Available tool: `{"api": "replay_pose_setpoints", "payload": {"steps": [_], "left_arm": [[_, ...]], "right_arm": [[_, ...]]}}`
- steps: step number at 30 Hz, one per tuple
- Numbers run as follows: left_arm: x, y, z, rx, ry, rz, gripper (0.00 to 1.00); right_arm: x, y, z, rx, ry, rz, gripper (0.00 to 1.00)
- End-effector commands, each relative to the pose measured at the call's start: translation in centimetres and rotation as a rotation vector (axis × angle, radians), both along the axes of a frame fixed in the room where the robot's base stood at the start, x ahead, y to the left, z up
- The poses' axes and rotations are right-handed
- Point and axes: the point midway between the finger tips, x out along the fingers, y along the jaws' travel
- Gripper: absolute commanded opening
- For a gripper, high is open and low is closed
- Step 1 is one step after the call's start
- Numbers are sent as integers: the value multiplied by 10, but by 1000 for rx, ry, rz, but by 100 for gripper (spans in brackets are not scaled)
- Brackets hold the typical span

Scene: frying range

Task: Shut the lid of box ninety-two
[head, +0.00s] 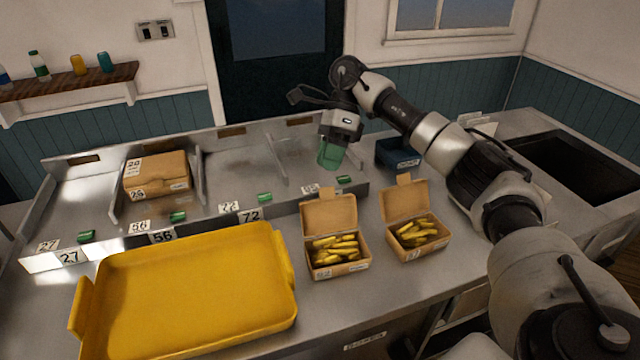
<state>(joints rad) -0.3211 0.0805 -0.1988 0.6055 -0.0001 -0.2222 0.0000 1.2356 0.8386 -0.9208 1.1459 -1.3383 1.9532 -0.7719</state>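Two small cardboard boxes with raised lids stand on the steel counter, both filled with yellow pieces. The left open box (338,267) has its lid (329,214) standing up at the back. The right open box (420,247) also has its lid (404,202) up. The labels on their fronts are too small to read, so I cannot tell which is ninety-two. My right gripper (329,157), with green at its tip, hangs pointing down above the rail, behind and above the left open box. It touches neither box. Whether its fingers are open is unclear. My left gripper is out of view.
A yellow tray (190,285) fills the counter's front left. Behind it is a steel rack with number plates 27, 56 and 72, and a closed cardboard box (157,176). A dark blue container (396,156) stands behind the right open box. A dark basin (580,165) is at right.

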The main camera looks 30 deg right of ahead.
Motion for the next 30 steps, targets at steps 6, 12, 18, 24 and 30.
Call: {"api": "replay_pose_setpoints", "payload": {"steps": [6, 12, 18, 24, 30], "left_arm": [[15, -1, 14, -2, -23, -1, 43], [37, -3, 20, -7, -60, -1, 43], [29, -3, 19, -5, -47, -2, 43], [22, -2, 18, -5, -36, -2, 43], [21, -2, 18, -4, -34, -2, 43]], "right_arm": [[-11, 19, -29, 0, 2, 0, 32], [-14, 27, -44, 0, -1, -1, 32], [-15, 28, -46, 1, -1, -1, 32], [-15, 28, -46, 1, -1, -1, 17], [-15, 28, -46, 1, -1, -1, 0]]}}
